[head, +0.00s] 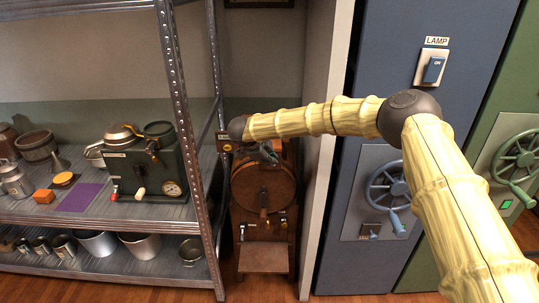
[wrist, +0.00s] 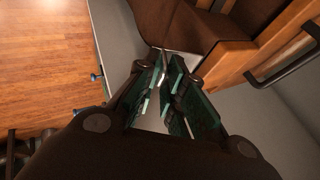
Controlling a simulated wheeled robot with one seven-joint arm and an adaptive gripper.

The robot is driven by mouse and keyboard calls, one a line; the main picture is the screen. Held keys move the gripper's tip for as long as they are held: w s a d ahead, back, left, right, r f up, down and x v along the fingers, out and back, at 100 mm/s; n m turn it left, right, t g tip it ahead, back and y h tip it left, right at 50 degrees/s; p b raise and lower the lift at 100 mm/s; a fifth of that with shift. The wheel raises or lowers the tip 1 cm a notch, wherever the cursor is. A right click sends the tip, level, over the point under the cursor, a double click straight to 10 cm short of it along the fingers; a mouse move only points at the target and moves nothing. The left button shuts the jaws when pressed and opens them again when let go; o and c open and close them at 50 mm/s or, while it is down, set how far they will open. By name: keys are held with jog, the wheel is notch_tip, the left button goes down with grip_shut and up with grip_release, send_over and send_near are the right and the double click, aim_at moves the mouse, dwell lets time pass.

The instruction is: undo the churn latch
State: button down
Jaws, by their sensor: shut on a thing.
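The churn (head: 262,188) is a brown wooden drum on a wooden stand, between the metal shelf and the white wall panel. My arm reaches to its top, and my gripper (head: 268,153) sits at the drum's upper edge, partly hidden by the arm. In the wrist view, the green fingers of my gripper (wrist: 168,72) are close together at the churn's wooden edge (wrist: 232,28). A pale metal piece, seemingly the churn latch (wrist: 182,62), shows at the fingertips, and the fingers are shut on it. Its exact shape is mostly hidden by the fingers.
The metal shelf (head: 190,120) stands close at left with a green machine (head: 150,165) and several pots. Blue (head: 365,110) and green (head: 495,120) cabinets with handwheels stand at right. A dark bar handle (wrist: 285,62) shows on the wood in the wrist view.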

jog(key=shift+w+d+r+g+p, duration=0.1)
jog(key=shift+w+r+g+p, duration=0.25)
jog(key=shift+r+g+p, duration=0.2)
jog(key=c, duration=1.6)
grip_release()
jog(key=shift+f, duration=0.3)
jog(key=shift+s+r, duration=0.1)
jog(key=v, duration=1.1)
jog(key=shift+a+r, duration=0.2)
jog(key=shift+r, duration=0.1)
jog(key=shift+s+f, duration=0.1)
jog(key=shift+s, duration=0.05)
